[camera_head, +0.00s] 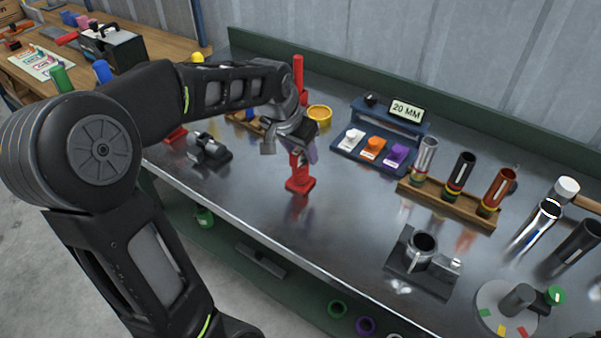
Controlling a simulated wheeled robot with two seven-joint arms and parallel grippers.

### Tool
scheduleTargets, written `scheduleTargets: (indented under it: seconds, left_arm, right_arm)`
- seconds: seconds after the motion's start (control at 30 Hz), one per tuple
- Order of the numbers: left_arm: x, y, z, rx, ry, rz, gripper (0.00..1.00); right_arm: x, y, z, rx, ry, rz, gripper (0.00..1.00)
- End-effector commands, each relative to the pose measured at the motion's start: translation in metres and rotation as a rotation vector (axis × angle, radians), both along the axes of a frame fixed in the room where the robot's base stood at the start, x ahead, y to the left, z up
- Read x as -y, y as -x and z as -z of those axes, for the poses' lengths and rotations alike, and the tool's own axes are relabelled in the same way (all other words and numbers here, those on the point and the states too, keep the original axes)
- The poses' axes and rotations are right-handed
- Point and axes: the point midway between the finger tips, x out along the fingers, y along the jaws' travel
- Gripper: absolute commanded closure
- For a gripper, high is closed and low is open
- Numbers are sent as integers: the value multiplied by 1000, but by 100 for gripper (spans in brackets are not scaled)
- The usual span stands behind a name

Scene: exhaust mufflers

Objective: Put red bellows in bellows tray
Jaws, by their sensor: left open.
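My left gripper (290,143) hangs over the back middle of the metal bench, in front of a red upright stand (300,182). The stand's base rests on the bench, and its red post (298,72) rises behind the gripper, which hides its middle. The gripper is open; I see nothing clearly held. I cannot pick out a red bellows for certain; a small red piece (175,134) lies at the bench's left end. A wooden tray (238,121) with blue and yellow pieces is partly hidden behind my left arm; I cannot tell if it is the bellows tray. My right gripper is out of view.
A yellow round dish (319,112) is behind the gripper. A blue rack (372,150) holds white, orange and purple blocks. A wooden rack (450,208) holds upright tubes. A dark clamp (208,150) sits left, a metal fixture (421,262) front right.

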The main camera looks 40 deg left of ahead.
Motion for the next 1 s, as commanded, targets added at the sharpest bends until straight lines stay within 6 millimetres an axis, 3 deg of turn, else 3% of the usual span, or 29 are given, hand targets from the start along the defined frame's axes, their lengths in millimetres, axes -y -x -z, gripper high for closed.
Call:
scheduleTargets:
  seconds: [0.6,1.0]
  left_arm:
    - [0,0,0,0,0,0,100]
    - [0,0,0,0,0,0,100]
  right_arm:
    - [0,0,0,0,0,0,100]
    - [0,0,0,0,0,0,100]
